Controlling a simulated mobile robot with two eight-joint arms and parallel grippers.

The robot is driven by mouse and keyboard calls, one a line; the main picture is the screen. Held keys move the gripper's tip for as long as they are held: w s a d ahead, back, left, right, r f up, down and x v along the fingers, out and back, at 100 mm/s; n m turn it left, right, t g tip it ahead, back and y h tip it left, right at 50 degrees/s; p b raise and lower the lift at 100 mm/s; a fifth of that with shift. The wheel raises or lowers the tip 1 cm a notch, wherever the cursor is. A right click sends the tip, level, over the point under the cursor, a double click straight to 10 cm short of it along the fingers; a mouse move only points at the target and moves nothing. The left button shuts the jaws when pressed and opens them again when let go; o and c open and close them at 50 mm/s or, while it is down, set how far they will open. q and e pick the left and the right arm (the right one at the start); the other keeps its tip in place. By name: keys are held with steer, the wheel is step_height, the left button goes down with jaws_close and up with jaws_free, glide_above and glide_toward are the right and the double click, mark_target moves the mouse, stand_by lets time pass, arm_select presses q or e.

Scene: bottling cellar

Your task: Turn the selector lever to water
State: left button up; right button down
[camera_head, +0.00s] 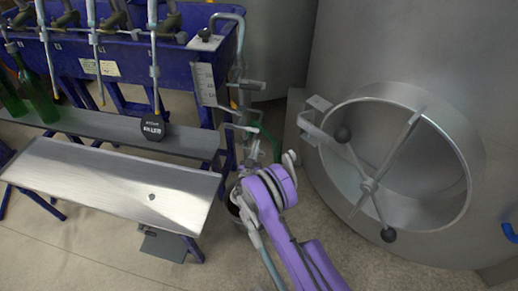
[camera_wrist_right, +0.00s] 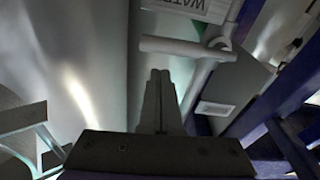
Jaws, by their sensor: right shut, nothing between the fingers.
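The selector lever is a pale grey bar with a rounded handle, seen close in the right wrist view (camera_wrist_right: 185,48). A white label plate (camera_wrist_right: 188,8) reading "WATE", cut off by the frame edge, is just above it. In the head view a pale lever (camera_head: 240,127) juts from the pipework beside the blue filler, but its details are small. My right gripper (camera_wrist_right: 160,75) is shut and empty, its fingertips just short of the lever handle; whether they touch it I cannot tell. In the head view the gripper is partly hidden by my purple wrist. My left gripper is not in view.
A steel tank with a round hatch (camera_head: 475,150) and spoked handle stands close on the right. The blue bottle filler (camera_head: 205,100) and a steel tray (camera_head: 110,180) are on the left. Green bottles (camera_head: 40,97) stand at far left. Pipes crowd the gripper.

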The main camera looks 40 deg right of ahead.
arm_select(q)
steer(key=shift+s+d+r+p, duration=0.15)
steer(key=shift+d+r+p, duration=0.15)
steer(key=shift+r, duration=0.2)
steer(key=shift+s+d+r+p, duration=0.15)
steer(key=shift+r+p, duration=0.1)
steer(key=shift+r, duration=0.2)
arm_select(e)
steer(key=r+v, duration=0.1)
steer(key=v, duration=0.8)
steer(key=shift+s+a+r, duration=0.15)
steer(key=shift+s+a, duration=0.1)
